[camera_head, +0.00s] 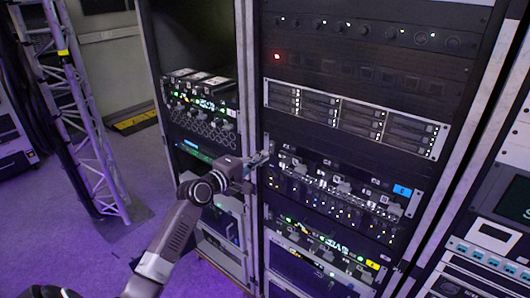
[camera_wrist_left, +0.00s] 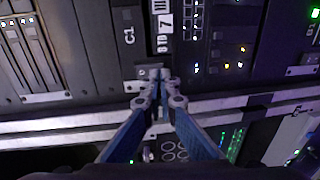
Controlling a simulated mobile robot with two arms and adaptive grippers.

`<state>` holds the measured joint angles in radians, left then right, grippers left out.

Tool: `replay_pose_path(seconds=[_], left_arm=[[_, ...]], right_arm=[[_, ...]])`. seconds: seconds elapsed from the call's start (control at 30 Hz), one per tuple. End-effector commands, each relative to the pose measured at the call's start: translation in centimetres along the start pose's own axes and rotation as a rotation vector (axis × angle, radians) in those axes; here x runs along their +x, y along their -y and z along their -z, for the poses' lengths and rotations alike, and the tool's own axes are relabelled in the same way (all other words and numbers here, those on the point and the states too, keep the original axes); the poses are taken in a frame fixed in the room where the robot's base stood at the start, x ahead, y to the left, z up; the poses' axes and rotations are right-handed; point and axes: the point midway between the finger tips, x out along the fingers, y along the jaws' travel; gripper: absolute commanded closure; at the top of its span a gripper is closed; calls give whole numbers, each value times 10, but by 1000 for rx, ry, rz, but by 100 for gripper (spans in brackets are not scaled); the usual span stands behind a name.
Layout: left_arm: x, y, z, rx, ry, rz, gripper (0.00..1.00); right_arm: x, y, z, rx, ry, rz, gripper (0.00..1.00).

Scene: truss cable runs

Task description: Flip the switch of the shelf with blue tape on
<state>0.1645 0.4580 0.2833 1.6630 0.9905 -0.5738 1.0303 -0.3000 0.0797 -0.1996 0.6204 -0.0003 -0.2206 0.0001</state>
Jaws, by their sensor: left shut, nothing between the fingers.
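The shelf with blue tape (camera_head: 335,190) is a dark rack unit with several small lights and modules, in the middle of the right-hand rack. Its blue tape (camera_head: 402,190) is near its right end. My left gripper (camera_head: 262,158) is at the left edge of this rack, near the unit's upper left end. In the left wrist view its fingertips (camera_wrist_left: 155,76) are together and empty, in front of a dark panel marked "C1" and "7". I cannot tell whether they touch it. The switch is too small to make out, so its state is unclear.
A shelf with yellow tape (camera_head: 372,264) is below. A silver-framed drive unit (camera_head: 352,118) is above. A light rack post (camera_head: 248,80) separates the two racks. A metal truss (camera_head: 75,110) stands at the left, with open purple floor (camera_head: 120,255) before it.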

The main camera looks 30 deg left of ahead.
Motion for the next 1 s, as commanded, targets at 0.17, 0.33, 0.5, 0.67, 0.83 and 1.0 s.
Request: replay_pose_path(seconds=[0.17,0.33,0.5,0.67,0.83,1.0], left_arm=[[16,-1,0,-1,0,-1,100],[20,0,0,0,0,0,100],[20,0,0,0,0,0,100],[20,1,0,0,0,-1,100],[23,5,0,0,1,-20,100],[27,5,0,1,0,-58,100]], right_arm=[[-5,0,0,0,0,0,76],[-6,0,1,0,0,0,76],[-6,0,1,0,-1,0,76],[-5,0,1,0,-1,0,76],[8,0,0,0,-1,1,76],[24,1,-2,0,-1,1,76]])
